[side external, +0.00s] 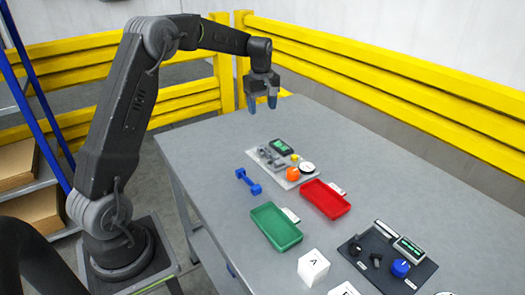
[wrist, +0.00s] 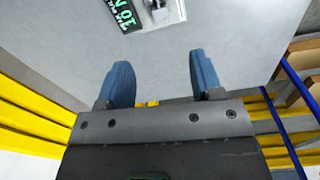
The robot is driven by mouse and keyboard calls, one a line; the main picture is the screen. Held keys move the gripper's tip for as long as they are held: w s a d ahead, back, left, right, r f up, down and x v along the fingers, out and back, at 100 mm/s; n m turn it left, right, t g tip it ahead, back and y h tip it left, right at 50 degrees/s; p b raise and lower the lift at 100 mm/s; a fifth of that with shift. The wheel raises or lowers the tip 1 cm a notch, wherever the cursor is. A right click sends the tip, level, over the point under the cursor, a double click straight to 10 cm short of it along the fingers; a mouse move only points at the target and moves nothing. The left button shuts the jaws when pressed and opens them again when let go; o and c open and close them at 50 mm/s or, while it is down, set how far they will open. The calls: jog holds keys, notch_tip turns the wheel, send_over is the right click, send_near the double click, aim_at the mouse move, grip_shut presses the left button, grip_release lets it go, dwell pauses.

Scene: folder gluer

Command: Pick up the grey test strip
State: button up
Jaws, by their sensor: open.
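My gripper (side external: 262,103) is in the air above the far part of the grey table, with its two blue fingertips pointing down. In the wrist view my gripper (wrist: 160,66) is open, with nothing between the fingers. I cannot pick out a grey test strip with certainty. Small grey parts (side external: 269,156) sit on a light plate (side external: 309,174) in the middle of the table, too small to tell apart. The plate also bears a green-lit display (side external: 282,146), an orange piece (side external: 293,174) and a round white dial (side external: 307,168).
A blue dumbbell-shaped piece (side external: 248,181), green tray (side external: 276,228) and red tray (side external: 325,199) lie near the plate. A dark mat (side external: 395,270) with knobs and a white cube (side external: 313,267) stand nearer. Yellow rails (side external: 400,80) border the back. The table's far left is clear.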

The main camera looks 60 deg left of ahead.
notch_tip(320, 180, down, 3)
jog(key=a+n, duration=0.1)
jog(key=a, duration=0.2)
send_over(262, 148)
jog(key=a, duration=0.2)
notch_tip(262, 148, down, 7)
jog(key=shift+w+f, duration=0.15)
jog(key=shift+d+f, duration=0.2)
jog(key=shift+f, duration=2.95)
jog(key=c, duration=1)
jog(key=shift+r, duration=0.1)
